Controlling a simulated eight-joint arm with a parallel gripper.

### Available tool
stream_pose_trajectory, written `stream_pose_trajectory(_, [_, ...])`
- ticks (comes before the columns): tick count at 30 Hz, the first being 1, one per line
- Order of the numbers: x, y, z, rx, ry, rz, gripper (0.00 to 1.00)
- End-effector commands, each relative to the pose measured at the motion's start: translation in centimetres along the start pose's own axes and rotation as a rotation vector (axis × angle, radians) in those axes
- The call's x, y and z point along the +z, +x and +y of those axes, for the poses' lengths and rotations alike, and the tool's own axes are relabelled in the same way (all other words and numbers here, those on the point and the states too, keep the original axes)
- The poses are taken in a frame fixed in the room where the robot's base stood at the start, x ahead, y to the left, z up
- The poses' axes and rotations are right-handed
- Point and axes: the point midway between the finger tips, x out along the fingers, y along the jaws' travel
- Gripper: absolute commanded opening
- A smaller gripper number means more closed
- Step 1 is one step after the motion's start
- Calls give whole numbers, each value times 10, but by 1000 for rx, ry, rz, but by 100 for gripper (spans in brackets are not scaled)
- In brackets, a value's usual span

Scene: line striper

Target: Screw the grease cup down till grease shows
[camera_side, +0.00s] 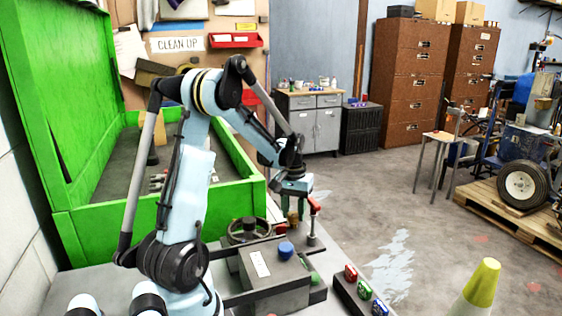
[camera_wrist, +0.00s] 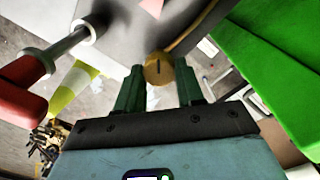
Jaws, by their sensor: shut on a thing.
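The grease cup (camera_wrist: 158,70) is a small round brass cap with a dark slot mark, seen in the wrist view between my fingertips. My gripper (camera_wrist: 159,84) has its green fingers shut on the cup, one on each side. In the side view my gripper (camera_side: 293,193) points down at the machine (camera_side: 270,268), with the brass cup (camera_side: 293,217) just under it. The cup's lower edge and thread are hidden, and I cannot make out any grease.
A red-handled lever on a grey post (camera_side: 312,236) stands close right of the cup. A handwheel (camera_side: 250,230) and blue knob (camera_side: 286,250) are nearby. A button box (camera_side: 348,293) sits at front. A green bin (camera_side: 160,220) stands behind left.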

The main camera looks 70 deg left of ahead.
Motion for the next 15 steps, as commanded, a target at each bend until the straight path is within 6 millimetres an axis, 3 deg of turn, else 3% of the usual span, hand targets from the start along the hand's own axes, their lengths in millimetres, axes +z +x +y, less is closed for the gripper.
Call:
stream_pose_trajectory(1, [0, -1, 0, 1, -1, 0, 7])
stream_pose_trajectory(2, [0, -1, 0, 1, -1, 0, 42])
stream_pose_trajectory(6, [0, 0, 0, 0, -1, 0, 63])
stream_pose_trajectory(15, [0, -1, 0, 0, -1, 0, 63])
